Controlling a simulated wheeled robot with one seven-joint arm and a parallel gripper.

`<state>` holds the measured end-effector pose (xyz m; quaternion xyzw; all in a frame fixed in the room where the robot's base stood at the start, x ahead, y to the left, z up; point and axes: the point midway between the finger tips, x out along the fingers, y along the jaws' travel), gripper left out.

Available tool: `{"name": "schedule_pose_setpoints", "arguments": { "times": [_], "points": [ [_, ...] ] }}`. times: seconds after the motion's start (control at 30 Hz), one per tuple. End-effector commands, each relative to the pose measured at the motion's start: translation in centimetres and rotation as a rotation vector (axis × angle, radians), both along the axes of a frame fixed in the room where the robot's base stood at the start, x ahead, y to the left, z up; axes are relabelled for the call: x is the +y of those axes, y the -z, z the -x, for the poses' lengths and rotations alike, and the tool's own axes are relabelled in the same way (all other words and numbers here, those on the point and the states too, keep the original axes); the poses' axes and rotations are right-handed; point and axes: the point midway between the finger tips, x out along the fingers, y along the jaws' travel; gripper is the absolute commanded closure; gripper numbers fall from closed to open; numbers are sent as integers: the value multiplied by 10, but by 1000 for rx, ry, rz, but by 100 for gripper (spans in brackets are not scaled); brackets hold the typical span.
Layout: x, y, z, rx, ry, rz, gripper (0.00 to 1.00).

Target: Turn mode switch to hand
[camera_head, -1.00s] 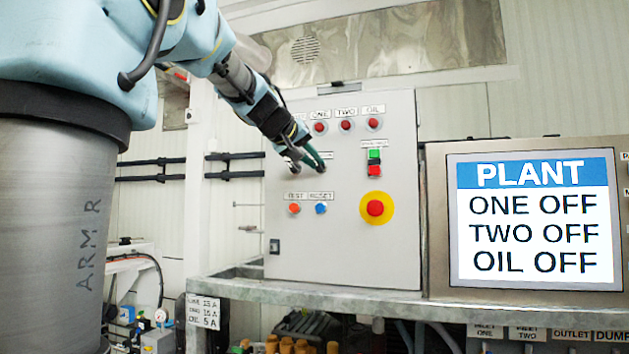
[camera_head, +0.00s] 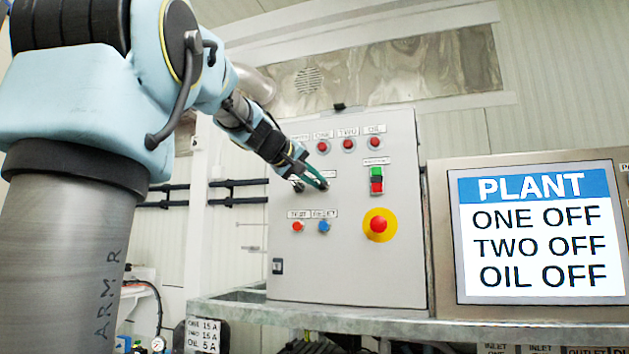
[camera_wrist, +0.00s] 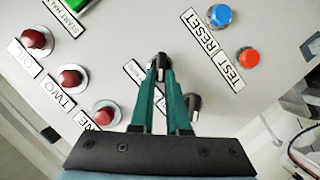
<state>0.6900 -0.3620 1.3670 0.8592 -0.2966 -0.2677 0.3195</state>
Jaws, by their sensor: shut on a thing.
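The grey control cabinet (camera_head: 345,262) carries two black rotary knobs side by side below its row of red lamps. My gripper (camera_head: 322,185) has its green fingers at the right knob. In the wrist view the gripper (camera_wrist: 160,68) is shut on this black knob (camera_wrist: 161,60), whose end shows between the fingertips. The other black knob (camera_wrist: 194,103) sits beside the right finger and also shows in the head view (camera_head: 298,186). The labels by the knobs are partly hidden or too small to read, so I cannot tell the switch's position.
An orange TEST button (camera_head: 298,226) and blue RESET button (camera_head: 324,227) sit below the knobs. A red emergency stop on yellow (camera_head: 379,225) and a green-red start button (camera_head: 376,180) are to the right. A screen (camera_head: 540,232) reads ONE OFF, TWO OFF, OIL OFF.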

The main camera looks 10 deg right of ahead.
Motion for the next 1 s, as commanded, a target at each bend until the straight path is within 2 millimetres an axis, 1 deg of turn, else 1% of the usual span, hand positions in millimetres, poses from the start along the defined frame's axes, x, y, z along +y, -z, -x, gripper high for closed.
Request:
{"name": "schedule_pose_setpoints", "arguments": {
  "times": [0.03, 0.07, 0.3, 0.57, 0.67, 0.77, 1.0],
  "points": [
    [0, 0, 0, 0, -1, -1, 100],
    [0, 0, 0, 0, -1, -1, 83],
    [0, 0, 0, 0, 0, -1, 56],
    [1, 0, 1, -1, 0, 0, 56],
    [6, -2, 5, -3, -1, -1, 56],
    [16, -5, 16, -4, -1, -1, 56],
    [49, -18, 48, -4, -2, 1, 56]
  ]
}}
